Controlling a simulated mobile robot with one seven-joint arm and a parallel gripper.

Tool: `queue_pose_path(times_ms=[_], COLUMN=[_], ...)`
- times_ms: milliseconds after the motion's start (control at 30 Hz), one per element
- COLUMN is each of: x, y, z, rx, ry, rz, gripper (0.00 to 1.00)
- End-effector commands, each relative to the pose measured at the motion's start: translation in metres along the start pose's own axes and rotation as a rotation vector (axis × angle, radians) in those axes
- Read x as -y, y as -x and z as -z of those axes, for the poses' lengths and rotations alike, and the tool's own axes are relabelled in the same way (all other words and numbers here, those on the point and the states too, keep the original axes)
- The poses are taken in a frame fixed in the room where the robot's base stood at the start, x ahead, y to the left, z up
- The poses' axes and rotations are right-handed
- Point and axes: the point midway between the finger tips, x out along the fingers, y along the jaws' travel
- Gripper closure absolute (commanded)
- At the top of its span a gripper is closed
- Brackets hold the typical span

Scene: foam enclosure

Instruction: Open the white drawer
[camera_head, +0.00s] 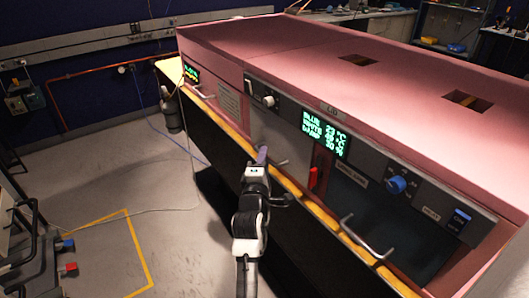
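A pale grey-white front panel (276,134), which looks like the white drawer, is set in the front of the pink enclosure (330,60). It appears shut and flush. A small bar handle (283,162) shows at its lower part, just right of my gripper. My gripper (262,155) is in front of the panel's lower left part, and my arm reaches up to it from the bottom of the view. I cannot tell whether it touches the panel or handle. The fingers are too small and overlapped to show whether they are apart.
A dark drawer front with a long handle (367,238) is to the right. A red lever (317,178), a green-lit display (324,135) and a blue knob (396,185) are nearby. A yellow-edged ledge (315,207) runs below. The floor at left is mostly free.

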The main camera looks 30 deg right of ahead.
Motion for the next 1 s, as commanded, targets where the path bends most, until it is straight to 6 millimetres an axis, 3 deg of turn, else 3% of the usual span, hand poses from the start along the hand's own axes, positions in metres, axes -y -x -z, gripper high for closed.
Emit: queue_pose_path(times_ms=[167, 467, 700, 1000], x=[-0.0004, 0.0004, 0.0003, 0.0004], y=[-0.0134, -0.0149, -0.0148, -0.0147], z=[0.0001, 0.0004, 0.0004, 0.0006], rx=[0.000, -0.001, -0.001, -0.001], ry=[-0.001, -0.001, -0.001, -0.001], rz=[0.001, 0.000, 0.000, 0.000], gripper=[0.67, 0.67, 0.99, 1.00])
